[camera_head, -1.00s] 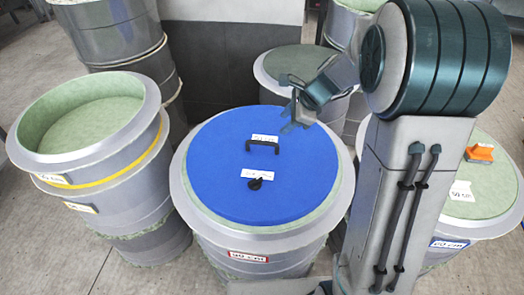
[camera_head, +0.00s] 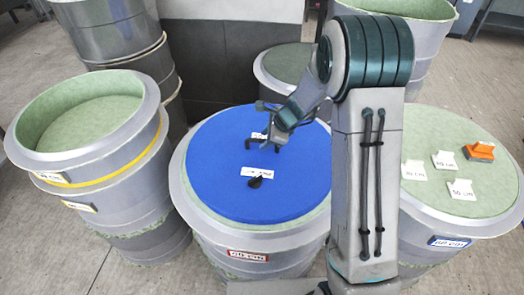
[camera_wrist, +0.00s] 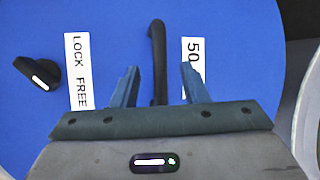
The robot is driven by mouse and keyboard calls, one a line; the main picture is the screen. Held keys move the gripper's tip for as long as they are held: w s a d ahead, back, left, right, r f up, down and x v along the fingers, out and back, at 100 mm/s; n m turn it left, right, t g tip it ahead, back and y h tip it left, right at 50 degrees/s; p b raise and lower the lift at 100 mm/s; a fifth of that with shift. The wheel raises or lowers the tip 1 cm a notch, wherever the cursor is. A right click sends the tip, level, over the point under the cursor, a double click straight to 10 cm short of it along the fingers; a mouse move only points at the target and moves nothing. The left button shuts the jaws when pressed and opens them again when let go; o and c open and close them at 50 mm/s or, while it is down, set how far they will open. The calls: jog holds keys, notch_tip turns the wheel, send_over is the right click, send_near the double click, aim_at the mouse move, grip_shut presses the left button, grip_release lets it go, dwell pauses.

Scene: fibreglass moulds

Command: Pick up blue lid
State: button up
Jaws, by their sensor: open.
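The blue lid (camera_head: 225,185) is a flat round disc lying on top of a grey mould in the middle of the head view. It carries a black bar handle, a black knob (camera_head: 256,182) and white labels. In the wrist view the lid (camera_wrist: 110,20) fills most of the background, and the black handle (camera_wrist: 158,60) runs up the picture between my fingers. The knob and a "LOCK FREE" label (camera_wrist: 77,75) lie to the left. My gripper (camera_wrist: 158,80) is open, with one finger on each side of the handle. I cannot tell how far above the lid the fingertips are.
A grey mould with a yellow band (camera_head: 95,172) stands at the left. Another mould (camera_head: 440,225) at the right bears white tags and an orange-handled tool (camera_head: 480,152). More moulds and a dark wall stand behind. Bare floor shows at the lower left.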

jog(key=shift+w+a+f, duration=0.1)
jog(key=shift+a+f, duration=0.05)
jog(key=shift+f, duration=0.15)
grip_shut()
jog(key=shift+r, duration=0.1)
dwell(1.2)
